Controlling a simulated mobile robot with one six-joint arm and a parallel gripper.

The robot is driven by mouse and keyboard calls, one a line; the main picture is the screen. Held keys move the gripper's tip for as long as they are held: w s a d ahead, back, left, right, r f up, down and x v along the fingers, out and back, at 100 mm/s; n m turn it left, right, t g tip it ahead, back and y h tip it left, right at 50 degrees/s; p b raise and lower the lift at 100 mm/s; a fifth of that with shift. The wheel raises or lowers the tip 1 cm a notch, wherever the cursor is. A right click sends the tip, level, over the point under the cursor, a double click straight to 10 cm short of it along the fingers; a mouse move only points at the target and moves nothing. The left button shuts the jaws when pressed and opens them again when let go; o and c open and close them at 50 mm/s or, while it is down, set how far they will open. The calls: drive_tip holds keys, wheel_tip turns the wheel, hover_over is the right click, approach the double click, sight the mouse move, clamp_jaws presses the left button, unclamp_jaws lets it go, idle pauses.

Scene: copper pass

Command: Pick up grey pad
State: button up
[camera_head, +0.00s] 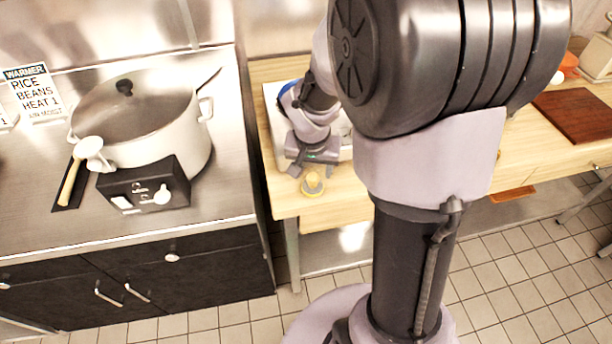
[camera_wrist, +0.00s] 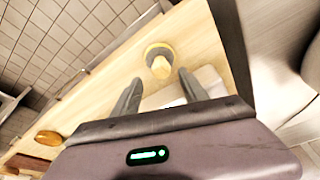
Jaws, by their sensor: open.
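My gripper (camera_head: 310,168) is over the front left part of the wooden table, its jaws apart with nothing seen between them. A pale flat shape (camera_wrist: 207,80) lies beside the right finger, mostly hidden by my gripper. I cannot tell for certain which thing is the grey pad.
A white tray (camera_head: 271,98) sits on the wooden table (camera_head: 268,72), partly hidden by my arm. A large pot (camera_head: 143,128) stands on the steel counter at left. A brown board (camera_head: 578,114) lies at the table's right. The table's front edge is close to the yellow item.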

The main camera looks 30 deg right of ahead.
sight(313, 176)
drive_tip(key=x, duration=0.1)
drive_tip(key=b+x, duration=0.1)
drive_tip(key=x, duration=0.1)
drive_tip(key=b+x, duration=0.1)
drive_tip(key=shift+a+f, duration=0.2)
drive_tip(key=shift+f, duration=0.25)
drive_tip(key=shift+r, duration=0.2)
clamp_jaws()
drive_tip(key=shift+r, duration=0.1)
